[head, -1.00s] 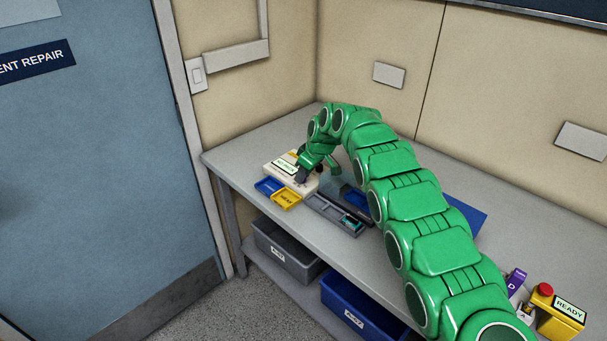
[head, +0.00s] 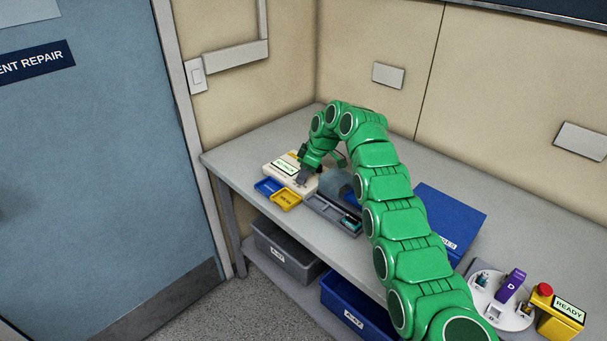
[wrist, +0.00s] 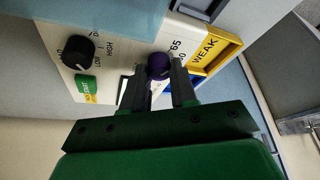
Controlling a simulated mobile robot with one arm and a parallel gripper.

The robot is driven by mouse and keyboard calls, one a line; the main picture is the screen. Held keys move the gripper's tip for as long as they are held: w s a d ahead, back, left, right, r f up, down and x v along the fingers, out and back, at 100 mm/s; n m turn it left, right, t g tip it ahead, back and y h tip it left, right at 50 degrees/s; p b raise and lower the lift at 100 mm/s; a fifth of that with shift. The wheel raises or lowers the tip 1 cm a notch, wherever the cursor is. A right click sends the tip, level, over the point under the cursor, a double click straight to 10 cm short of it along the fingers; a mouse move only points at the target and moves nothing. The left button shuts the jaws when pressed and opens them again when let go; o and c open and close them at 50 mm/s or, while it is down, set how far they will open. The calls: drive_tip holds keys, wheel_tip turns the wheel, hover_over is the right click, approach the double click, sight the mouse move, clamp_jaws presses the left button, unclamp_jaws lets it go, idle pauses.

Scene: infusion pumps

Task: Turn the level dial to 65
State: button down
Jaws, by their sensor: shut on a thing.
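The cream pump unit (head: 280,167) sits at the table's far left end, with a lit display on top. In the wrist view its panel has a purple knob (wrist: 159,66) beside a printed 65, with another number partly hidden. My gripper (wrist: 160,80) is shut on this purple knob, one dark finger on each side. The knob's pointer cannot be made out. A black dial (wrist: 77,53) with LOW and HIGH marks sits apart to the left, above a green button (wrist: 87,88). In the head view my gripper (head: 305,178) partly covers the panel.
A yellow tray marked WEAK (wrist: 222,44) and a blue tray (head: 268,186) adjoin the unit. A grey tray (head: 330,215) lies to its right. A blue box (head: 452,212), a white turntable (head: 515,318) and a yellow READY box (head: 562,314) stand farther right.

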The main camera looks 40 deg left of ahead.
idle(0.5)
drive_tip(key=c, duration=0.9)
unclamp_jaws()
drive_tip(key=shift+r, duration=0.1)
drive_tip(key=v, duration=0.5)
drive_tip(key=shift+w+r, duration=0.1)
drive_tip(key=shift+r, duration=0.15)
drive_tip(key=shift+v, duration=1.05)
